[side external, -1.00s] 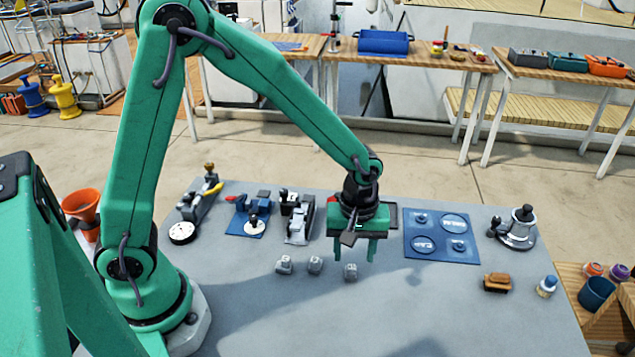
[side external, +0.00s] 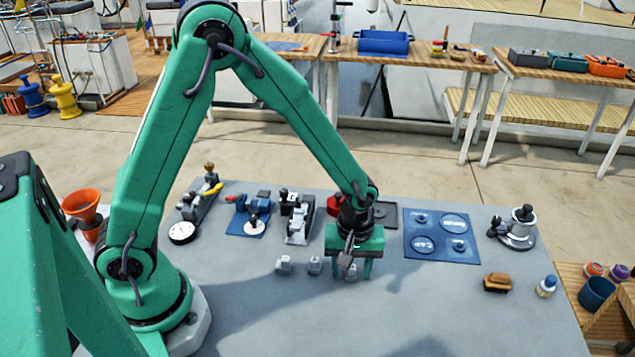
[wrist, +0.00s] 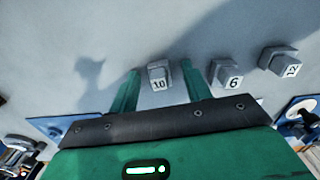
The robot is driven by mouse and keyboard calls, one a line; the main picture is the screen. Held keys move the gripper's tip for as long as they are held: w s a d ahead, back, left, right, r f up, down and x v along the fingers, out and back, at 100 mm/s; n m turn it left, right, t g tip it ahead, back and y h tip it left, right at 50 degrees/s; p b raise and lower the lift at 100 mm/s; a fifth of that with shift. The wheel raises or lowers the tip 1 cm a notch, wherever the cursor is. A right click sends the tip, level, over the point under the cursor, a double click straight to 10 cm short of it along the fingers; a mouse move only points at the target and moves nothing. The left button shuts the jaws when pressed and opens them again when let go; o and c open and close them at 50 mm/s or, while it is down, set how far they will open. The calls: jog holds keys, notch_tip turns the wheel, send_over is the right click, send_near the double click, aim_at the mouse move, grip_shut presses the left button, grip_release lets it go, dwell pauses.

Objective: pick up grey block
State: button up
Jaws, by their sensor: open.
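Three small grey blocks stand in a row on the grey table. The block marked 10 (wrist: 159,76) lies between my gripper's fingers in the wrist view; it also shows in the side view (side external: 350,274), partly covered by my gripper. The block marked 6 (wrist: 229,76) is just outside one finger, and it is the middle block in the side view (side external: 315,266). The block marked 12 (wrist: 279,60) is farthest away, at the left of the row in the side view (side external: 284,265). My gripper (side external: 351,270) is open, pointing down, with its green fingers (wrist: 160,72) on either side of block 10.
Behind the row are a blue-based fitting (side external: 250,214), a metal fitting (side external: 299,222) and a blue panel with round recesses (side external: 440,240). A winch (side external: 517,230) and a brown block (side external: 497,283) are to the right. The table front is clear.

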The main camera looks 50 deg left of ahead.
aim_at(352, 267)
jog(key=shift+c, duration=0.2)
grip_shut()
jog(key=shift+r, duration=0.2)
jog(key=shift+r, duration=0.5)
notch_tip(352, 267, up, 3)
jog(key=shift+s+d+r, duration=0.1)
jog(key=shift+d, duration=0.05)
jog(key=s+d+r, duration=0.6)
jog(key=s+d, duration=0.1)
jog(key=s, duration=0.1)
jog(key=shift+s+d+r, duration=0.25)
jog(key=shift+d, duration=0.05)
jog(key=shift+r, duration=0.15)
jog(key=shift+r, duration=1.35)
jog(key=shift+w+a, duration=0.1)
